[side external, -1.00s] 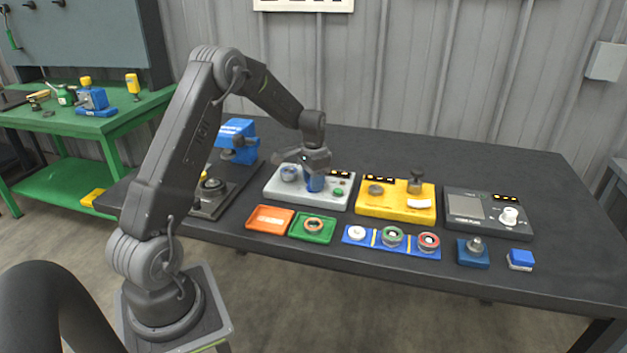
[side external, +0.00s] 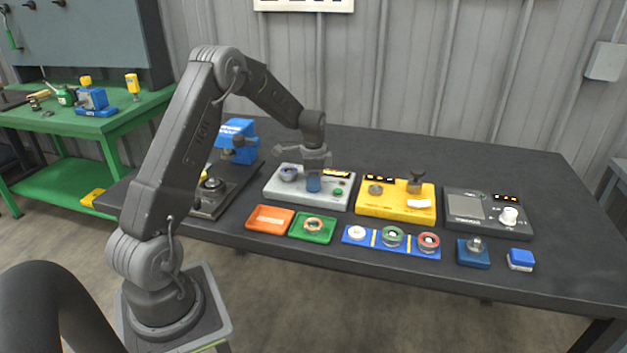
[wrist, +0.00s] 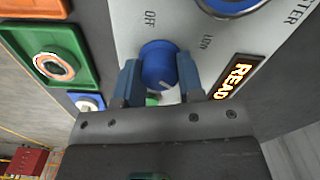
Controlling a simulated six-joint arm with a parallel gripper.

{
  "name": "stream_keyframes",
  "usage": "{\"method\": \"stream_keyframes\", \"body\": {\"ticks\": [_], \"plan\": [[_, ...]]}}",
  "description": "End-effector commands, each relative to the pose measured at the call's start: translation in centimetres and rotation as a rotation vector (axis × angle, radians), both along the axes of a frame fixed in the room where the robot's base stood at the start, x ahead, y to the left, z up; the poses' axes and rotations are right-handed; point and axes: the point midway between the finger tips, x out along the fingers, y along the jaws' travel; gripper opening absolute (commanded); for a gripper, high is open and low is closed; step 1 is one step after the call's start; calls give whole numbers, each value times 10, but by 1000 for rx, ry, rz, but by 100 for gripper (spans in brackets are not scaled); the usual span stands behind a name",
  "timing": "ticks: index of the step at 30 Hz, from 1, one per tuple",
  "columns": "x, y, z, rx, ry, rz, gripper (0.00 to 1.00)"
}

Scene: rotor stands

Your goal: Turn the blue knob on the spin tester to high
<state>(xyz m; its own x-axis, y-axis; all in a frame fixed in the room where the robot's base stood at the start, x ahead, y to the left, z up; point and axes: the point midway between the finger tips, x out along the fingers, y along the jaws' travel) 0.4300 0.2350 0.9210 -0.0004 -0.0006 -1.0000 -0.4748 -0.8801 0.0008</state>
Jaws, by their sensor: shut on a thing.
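The spin tester (side external: 277,192) is a light grey panel on the black table. It also shows in the wrist view (wrist: 128,28), with OFF and LOW lettering. Its blue knob (wrist: 158,62) sits between the two fingers of my gripper (wrist: 160,82), which is shut on it. A pale pointer mark shows at the knob's lower right edge, away from OFF and LOW. Any high label is hidden by my gripper. In the side view, my gripper (side external: 314,172) is directly over the blue knob (side external: 313,185).
A lit display (wrist: 234,78) and a blue-rimmed cup (side external: 289,174) are on the tester. A yellow panel (side external: 372,207) stands to its right, then a dark grey device (side external: 465,208). An orange tray (side external: 270,219), a green tray (side external: 312,228) and a blue ring strip (side external: 372,238) lie in front.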

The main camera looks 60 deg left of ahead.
Motion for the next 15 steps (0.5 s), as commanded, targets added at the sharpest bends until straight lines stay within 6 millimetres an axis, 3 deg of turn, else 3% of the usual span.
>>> {"method": "stream_keyframes", "body": {"ticks": [8, 9, 15], "plan": [[0, 0, 1, 1, 0, -2, 12], [0, 0, 1, 2, -1, -2, 38], [0, 0, 1, 1, 0, -1, 57]]}}
